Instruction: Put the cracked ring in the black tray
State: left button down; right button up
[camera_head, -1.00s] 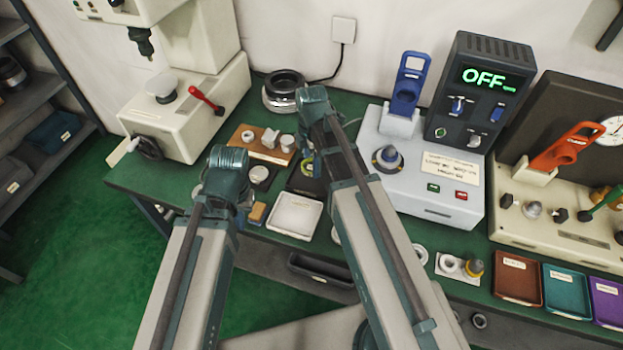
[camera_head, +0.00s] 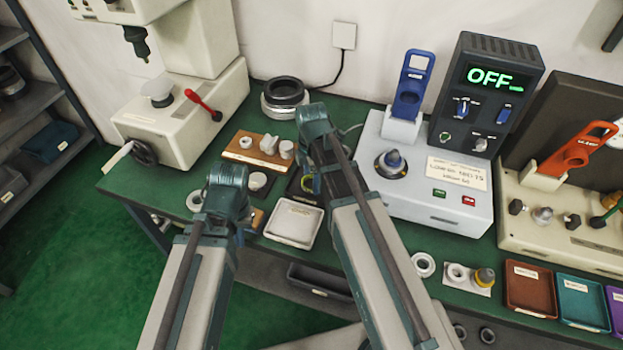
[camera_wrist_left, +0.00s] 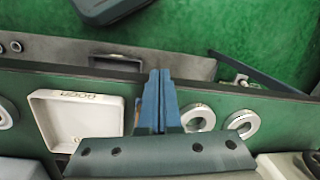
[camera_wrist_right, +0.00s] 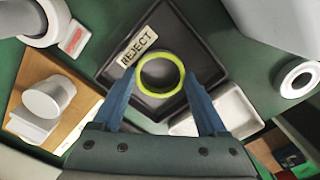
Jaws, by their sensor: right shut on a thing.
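The yellow-green ring (camera_wrist_right: 160,73) is between the fingertips of my right gripper (camera_wrist_right: 160,76), which is shut on it. I cannot make out a crack on it. The ring shows over the black tray (camera_wrist_right: 115,72), labelled REJECT, in the right wrist view; its height above the tray floor is hard to tell. In the head view the ring (camera_head: 307,184) and black tray (camera_head: 293,190) are partly hidden by my right arm. My left gripper (camera_wrist_left: 160,78) is shut and empty, between the white tray (camera_wrist_left: 115,118) and a pale ring (camera_wrist_left: 198,117) in the left wrist view.
The white tray (camera_head: 291,224) sits just in front of the black tray. A wooden block (camera_head: 245,154) with metal parts stands behind left. The blue-handled machine (camera_head: 440,195) is to the right. Pale rings (camera_head: 424,264) and coloured trays line the front edge.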

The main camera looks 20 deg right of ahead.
aim_at(311, 182)
jog(key=o, duration=1.3)
jog(key=shift+f, duration=0.1)
jog(key=shift+o, duration=0.2)
notch_tip(311, 182, up, 12)
jog(key=p, duration=1.2)
jog(key=s+a+m+h, duration=0.1)
jog(key=s+a+m, duration=0.9)
jog(key=s+m, duration=0.4)
jog(key=shift+s+a+r+m, duration=0.15)
jog(key=shift+a+r+m, duration=0.05)
jog(key=shift+m, duration=0.5)
